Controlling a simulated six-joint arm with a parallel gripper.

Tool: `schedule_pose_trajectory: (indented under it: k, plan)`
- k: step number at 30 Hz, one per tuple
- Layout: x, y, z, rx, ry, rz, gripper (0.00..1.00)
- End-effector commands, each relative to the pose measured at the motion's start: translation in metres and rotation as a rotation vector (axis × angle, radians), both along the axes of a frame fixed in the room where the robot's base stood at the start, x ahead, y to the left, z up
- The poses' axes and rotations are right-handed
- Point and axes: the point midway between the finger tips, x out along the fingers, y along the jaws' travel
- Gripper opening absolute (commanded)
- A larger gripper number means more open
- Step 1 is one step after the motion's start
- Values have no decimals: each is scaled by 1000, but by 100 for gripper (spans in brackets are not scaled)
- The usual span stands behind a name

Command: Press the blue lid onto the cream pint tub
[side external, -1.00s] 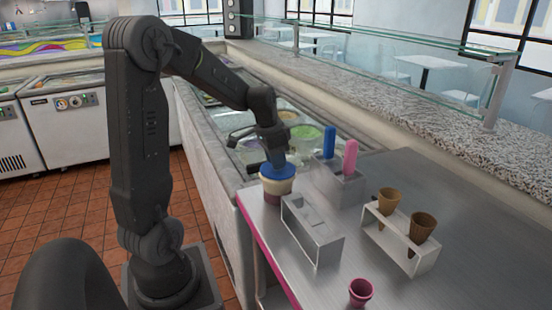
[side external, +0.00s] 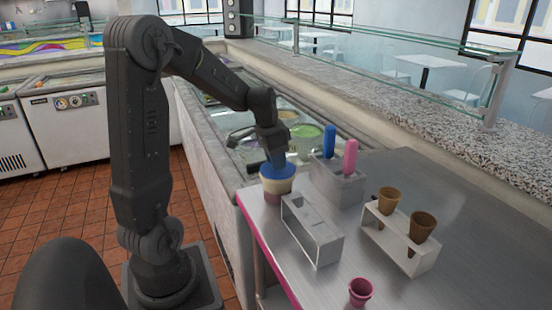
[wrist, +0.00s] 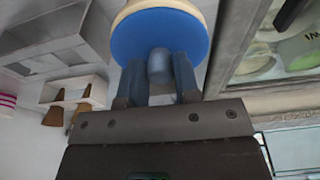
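My gripper (side external: 275,160) comes down from above onto the lid.
A grey open rack (side external: 325,247) stands just in front of the tub. A holder (side external: 340,188) with a blue and a pink stick is to its right. A white stand (side external: 425,262) holds two cones, and a pink cup (side external: 360,291) is near the front. Freezer wells lie behind.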

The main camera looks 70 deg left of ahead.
Motion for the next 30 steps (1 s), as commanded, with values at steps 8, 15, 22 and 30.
schedule_pose_trajectory:
  k: [8, 15, 22, 30]
  plan:
    - [0, 0, 0, 0, -1, 0, 56]
    - [0, 0, 2, 1, -1, 0, 56]
    - [-5, 1, 28, 5, -5, 1, 56]
    - [-17, 1, 87, 5, -5, 1, 56]
